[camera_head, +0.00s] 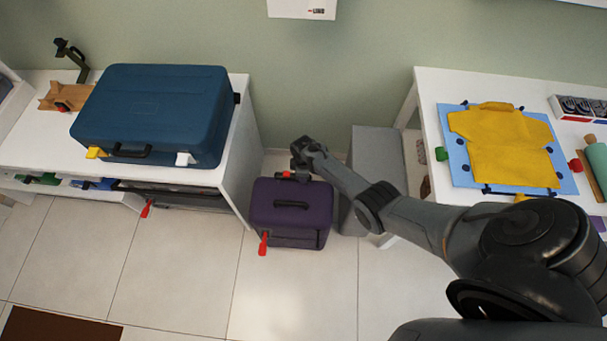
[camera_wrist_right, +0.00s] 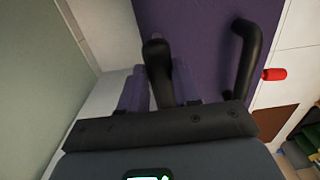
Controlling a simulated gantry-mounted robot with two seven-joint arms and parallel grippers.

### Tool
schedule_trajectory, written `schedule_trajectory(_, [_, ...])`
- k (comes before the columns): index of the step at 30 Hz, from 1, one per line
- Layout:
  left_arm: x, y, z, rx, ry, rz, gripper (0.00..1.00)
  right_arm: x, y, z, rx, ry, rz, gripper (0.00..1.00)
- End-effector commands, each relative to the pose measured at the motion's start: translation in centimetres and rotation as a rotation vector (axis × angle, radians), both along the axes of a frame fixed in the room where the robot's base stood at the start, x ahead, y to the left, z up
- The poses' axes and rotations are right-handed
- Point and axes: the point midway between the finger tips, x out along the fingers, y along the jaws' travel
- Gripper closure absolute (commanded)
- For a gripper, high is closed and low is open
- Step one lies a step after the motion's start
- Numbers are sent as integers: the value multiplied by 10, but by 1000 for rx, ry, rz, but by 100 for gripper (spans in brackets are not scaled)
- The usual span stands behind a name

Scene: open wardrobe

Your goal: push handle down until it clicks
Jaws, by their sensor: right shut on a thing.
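The purple suitcase (camera_head: 290,225) stands on the floor between the two white tables, with a fixed black carry handle (camera_head: 291,204) on its top. My right arm reaches down to its back edge, and my right gripper (camera_head: 298,174) is there, low over the top. In the right wrist view, the gripper (camera_wrist_right: 158,92) is shut on a black pull handle (camera_wrist_right: 157,58), whose end shows between the two fingers. The purple top (camera_wrist_right: 195,40) and the carry handle (camera_wrist_right: 247,55) lie beside it. How far the pull handle stands out is hidden. My left gripper is not in view.
A grey box (camera_head: 372,150) stands right of the suitcase, close behind my arm. A white table with a blue suitcase (camera_head: 155,105) is at the left. A table with a yellow shirt (camera_head: 500,145) is at the right.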

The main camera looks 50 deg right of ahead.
Motion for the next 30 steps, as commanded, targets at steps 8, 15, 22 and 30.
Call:
schedule_trajectory(8, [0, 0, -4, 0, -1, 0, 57, -4, -1, -9, -1, 0, -2, 100])
schedule_trajectory(15, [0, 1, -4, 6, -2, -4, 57, -4, -1, -10, -2, 0, -2, 56])
schedule_trajectory(22, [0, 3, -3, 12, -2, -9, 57, -3, -1, -8, -2, -1, -1, 43])
schedule_trajectory(30, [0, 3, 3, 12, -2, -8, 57, -2, 0, 2, -1, -2, -1, 43])
